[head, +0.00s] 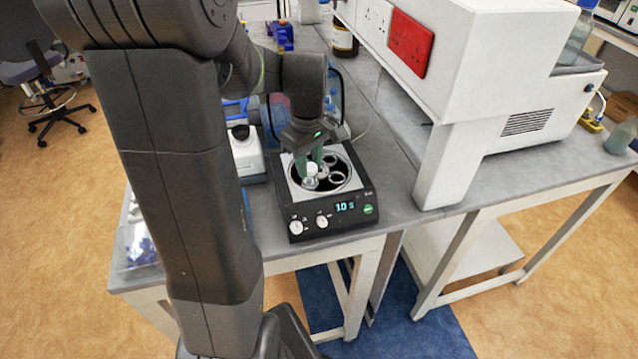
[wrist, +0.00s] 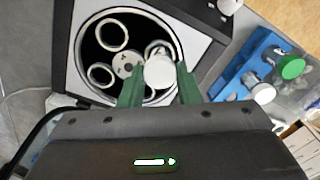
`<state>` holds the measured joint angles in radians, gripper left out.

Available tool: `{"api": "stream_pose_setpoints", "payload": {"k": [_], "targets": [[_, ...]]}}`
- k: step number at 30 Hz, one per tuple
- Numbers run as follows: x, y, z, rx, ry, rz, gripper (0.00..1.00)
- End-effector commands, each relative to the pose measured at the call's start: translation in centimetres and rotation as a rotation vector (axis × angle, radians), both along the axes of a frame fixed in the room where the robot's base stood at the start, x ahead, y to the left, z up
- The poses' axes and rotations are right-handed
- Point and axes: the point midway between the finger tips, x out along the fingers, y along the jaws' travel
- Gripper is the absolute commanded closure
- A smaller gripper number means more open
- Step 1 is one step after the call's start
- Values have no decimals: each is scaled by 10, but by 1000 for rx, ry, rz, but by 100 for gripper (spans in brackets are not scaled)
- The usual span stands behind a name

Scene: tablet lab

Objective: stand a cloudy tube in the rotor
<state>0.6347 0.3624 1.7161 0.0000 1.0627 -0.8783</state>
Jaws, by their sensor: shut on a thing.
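The rotor (wrist: 127,66) sits in the dark round well of the black and white centrifuge (head: 352,215), and it also shows in the head view. In the wrist view the green fingers of my gripper (wrist: 160,80) are shut on a white-capped tube (wrist: 160,71). The tube is over a holder ring at the rotor's edge, and the cap hides most of that ring. In the head view my gripper (head: 314,163) is over the well, with the white cap between its fingers. I cannot tell how deep the tube sits or whether its contents are cloudy.
A blue rack (wrist: 245,75) with several capped tubes, one of them green-capped (wrist: 292,67), stands to the right in the wrist view. A white device (head: 246,155) stands left of the centrifuge. A large white machine (head: 480,60) stands to the right on the bench.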

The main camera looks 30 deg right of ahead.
Motion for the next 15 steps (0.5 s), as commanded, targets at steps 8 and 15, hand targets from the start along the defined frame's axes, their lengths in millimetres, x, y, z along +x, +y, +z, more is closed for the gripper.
{"api": "stream_pose_setpoints", "payload": {"k": [8, 15], "targets": [[0, 0, -10, 1, 1, 0, 85], [0, 0, -14, 1, 1, 0, 85]]}}
